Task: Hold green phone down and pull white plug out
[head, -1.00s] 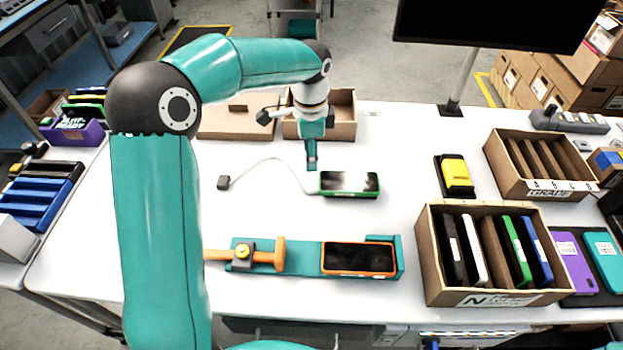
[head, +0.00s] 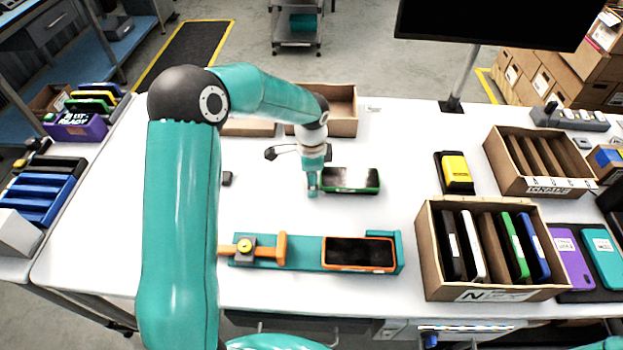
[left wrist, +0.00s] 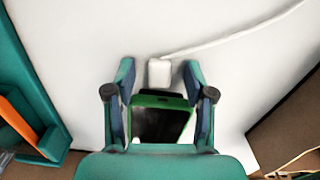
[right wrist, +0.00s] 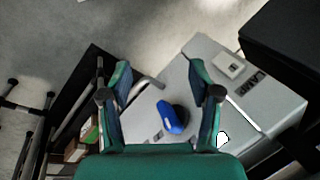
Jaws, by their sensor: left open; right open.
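The green phone (head: 352,181) lies flat on the white table, dark screen up. It also shows in the left wrist view (left wrist: 160,120), partly hidden by my gripper body. The white plug (left wrist: 159,72) sits at the phone's end with its white cable (left wrist: 235,39) running off; in the head view my left arm hides the plug. My left gripper (head: 312,192) is open at the phone's plug end. In the left wrist view its fingers (left wrist: 158,82) stand on either side of the plug and phone end. My right gripper (right wrist: 158,82) is open and empty, away from the phone.
An orange phone (head: 358,253) lies in a teal fixture (head: 305,252) in front. A carton of phones (head: 490,288) stands at the right, a yellow device (head: 456,172) behind it. An empty carton (head: 342,120) is at the back. The table's middle right is clear.

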